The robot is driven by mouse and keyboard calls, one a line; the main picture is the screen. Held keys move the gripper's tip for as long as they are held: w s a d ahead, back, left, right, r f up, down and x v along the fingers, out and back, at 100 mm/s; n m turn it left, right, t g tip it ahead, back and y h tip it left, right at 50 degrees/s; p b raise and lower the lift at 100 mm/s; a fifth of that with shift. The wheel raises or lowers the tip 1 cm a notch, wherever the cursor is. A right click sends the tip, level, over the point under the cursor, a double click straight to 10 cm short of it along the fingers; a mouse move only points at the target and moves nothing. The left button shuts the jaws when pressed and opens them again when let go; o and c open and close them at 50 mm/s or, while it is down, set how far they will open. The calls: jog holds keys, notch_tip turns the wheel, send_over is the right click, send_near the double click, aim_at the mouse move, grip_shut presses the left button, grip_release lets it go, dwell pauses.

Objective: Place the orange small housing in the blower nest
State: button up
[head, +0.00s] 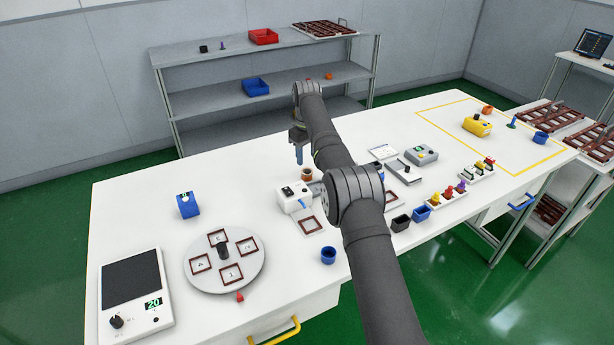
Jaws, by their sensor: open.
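A small orange housing (487,110) sits at the far right of the table, inside the yellow outline. Another small orange piece (328,76) is on the middle shelf of the rack. A small brown-orange piece (307,174) stands behind the white device at the table's middle; I cannot tell whether it is a housing or a fixture. The white device (293,196) may be the blower, with a brown-framed square nest (310,225) in front of it. My gripper (299,162) is open, pointing down above the table near the brown-orange piece. My arm hides part of the table's middle.
A round turntable (224,282) with several brown frames, a blue box (188,205) and a scale (130,293) fill the left. A blue cup (328,256) and a yellow box (477,126) also stand on the table. The back-left tabletop is mostly clear.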

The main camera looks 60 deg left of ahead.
aim_at(307, 169)
jog(key=shift+a+f+n, duration=0.1)
jog(key=shift+f+n, duration=3.15)
jog(key=shift+n, duration=0.35)
jog(key=c, duration=0.8)
jog(key=shift+r, duration=0.1)
